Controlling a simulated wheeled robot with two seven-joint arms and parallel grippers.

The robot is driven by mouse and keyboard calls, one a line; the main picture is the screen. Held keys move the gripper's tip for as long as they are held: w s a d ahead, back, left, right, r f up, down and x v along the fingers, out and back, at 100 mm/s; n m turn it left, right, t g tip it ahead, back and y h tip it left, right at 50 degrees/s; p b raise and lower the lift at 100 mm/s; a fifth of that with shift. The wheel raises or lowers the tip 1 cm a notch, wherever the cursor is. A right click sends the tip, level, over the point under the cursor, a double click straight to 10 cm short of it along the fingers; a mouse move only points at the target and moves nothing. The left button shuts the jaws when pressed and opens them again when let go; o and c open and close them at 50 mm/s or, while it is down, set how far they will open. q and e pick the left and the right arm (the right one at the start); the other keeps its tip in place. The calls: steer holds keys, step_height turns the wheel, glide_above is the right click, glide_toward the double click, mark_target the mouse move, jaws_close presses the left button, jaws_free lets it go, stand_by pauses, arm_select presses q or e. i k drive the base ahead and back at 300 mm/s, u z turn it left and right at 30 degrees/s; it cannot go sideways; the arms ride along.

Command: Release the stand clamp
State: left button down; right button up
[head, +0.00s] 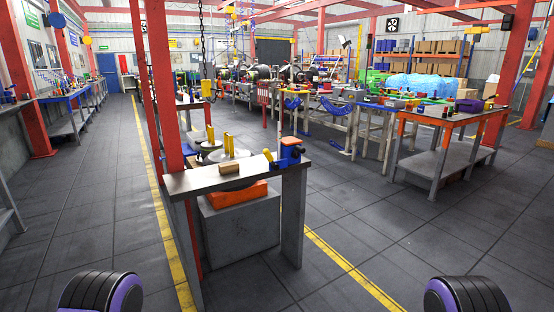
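A small blue fixture (289,153) with an orange top and a yellow-orange lever (269,157) stands at the right end of the grey bench (205,181) ahead of me. It looks like a clamp, but I cannot tell for sure that it is the stand clamp, or whether its jaws are closed. A short tan cylinder (229,168) lies on the bench left of it. Behind the bench, yellow upright pieces (229,143) rise from a round grey plate. Only black and purple rounded parts of my arms show at the bottom corners; neither gripper is in view.
A red post (162,95) rises at the bench's left. A grey block (240,226) with an orange piece (239,194) on it fills the space under the bench. A worktable (446,117) stands at the right. The floor in front and to both sides is clear.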

mark_target(276, 167)
steer(key=z, duration=0.45)
steer(key=i, duration=1.55)
steer(key=u, duration=0.4)
